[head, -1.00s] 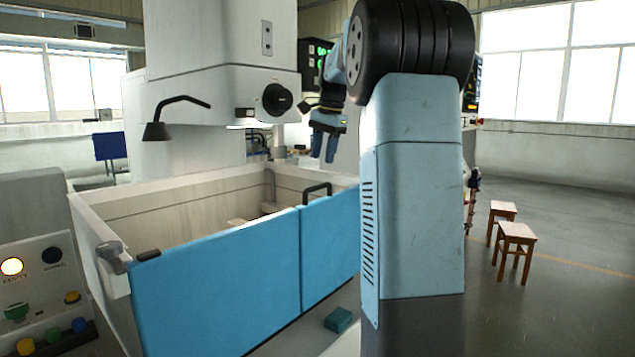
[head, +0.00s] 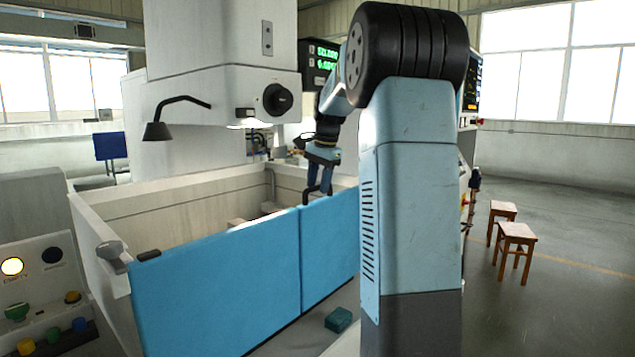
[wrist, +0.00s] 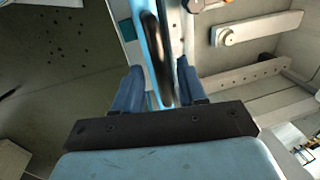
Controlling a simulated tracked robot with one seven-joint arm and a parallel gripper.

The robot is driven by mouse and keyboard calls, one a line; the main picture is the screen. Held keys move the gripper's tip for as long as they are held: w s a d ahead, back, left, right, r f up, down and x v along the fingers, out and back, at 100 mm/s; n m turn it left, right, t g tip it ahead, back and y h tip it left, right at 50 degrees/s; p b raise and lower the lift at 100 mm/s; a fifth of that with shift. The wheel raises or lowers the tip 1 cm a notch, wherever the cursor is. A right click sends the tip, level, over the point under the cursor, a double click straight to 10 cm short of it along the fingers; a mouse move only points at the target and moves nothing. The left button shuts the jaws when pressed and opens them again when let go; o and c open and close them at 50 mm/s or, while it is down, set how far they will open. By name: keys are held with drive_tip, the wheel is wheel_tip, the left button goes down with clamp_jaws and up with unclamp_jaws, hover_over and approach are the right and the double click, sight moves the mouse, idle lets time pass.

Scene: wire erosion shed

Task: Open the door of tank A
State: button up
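The tank's front is blue, in two panels split by a vertical seam. The left panel (head: 215,300) and the right panel (head: 330,240) both stand upright and closed in line. A dark loop handle (wrist: 158,62) rises from the top edge of the right panel. In the head view my gripper (head: 319,190) hangs over that handle and mostly hides it. In the wrist view my gripper (wrist: 160,88) is open, one finger on each side of the handle. Gaps show between fingers and handle, so I see no grip. No tank letter is readable.
A lamp (head: 158,131) and the machine head (head: 222,95) overhang the open tank. A control panel (head: 40,290) stands at the left. A small teal block (head: 339,319) lies below the door's front. Two wooden stools (head: 516,238) stand on open floor at right.

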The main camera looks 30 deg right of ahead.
clamp_jaws()
idle(0.3)
